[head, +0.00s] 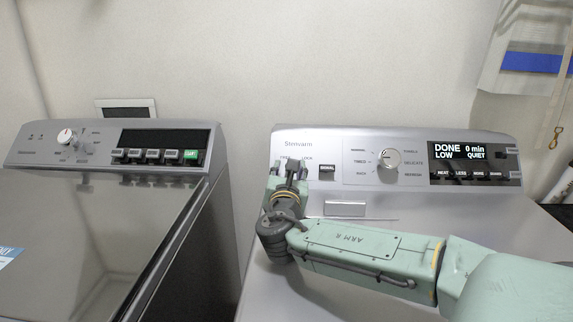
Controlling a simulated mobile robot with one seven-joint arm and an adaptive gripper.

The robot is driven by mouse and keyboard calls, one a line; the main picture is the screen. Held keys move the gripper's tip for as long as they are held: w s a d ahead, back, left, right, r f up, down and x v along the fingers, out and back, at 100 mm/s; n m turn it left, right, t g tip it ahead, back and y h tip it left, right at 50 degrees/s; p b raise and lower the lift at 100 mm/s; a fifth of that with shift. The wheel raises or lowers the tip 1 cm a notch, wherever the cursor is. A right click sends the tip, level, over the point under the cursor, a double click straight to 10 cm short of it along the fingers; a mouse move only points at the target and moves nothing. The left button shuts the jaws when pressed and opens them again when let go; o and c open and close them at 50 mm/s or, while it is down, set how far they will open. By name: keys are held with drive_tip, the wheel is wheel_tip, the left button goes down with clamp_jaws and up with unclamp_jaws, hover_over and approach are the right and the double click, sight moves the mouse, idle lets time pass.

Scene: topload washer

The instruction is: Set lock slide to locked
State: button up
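The lock slide's place is on the left of the right-hand machine's control panel (405,198), below a small "LOCK" label (307,158) and another small label to its left that seems to read "FREE". My gripper (290,167) is in front of that spot, its fingers pointing at the panel just under the labels. It hides the slide, so I cannot tell the slide's position or whether the fingers touch it. The finger gap is too small to judge.
A "SIGNAL" button (327,169) sits just right of my gripper, then a round dial (388,159) and a display (460,151) reading "DONE 0 min, LOW, QUIET". A dark-lidded washer (85,235) stands at left, across a narrow gap. My arm crosses the right machine's top.

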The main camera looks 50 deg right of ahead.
drive_tip(key=shift+w+d, duration=0.2)
drive_tip(key=shift+d, duration=0.1)
clamp_jaws()
idle(0.5)
idle(0.4)
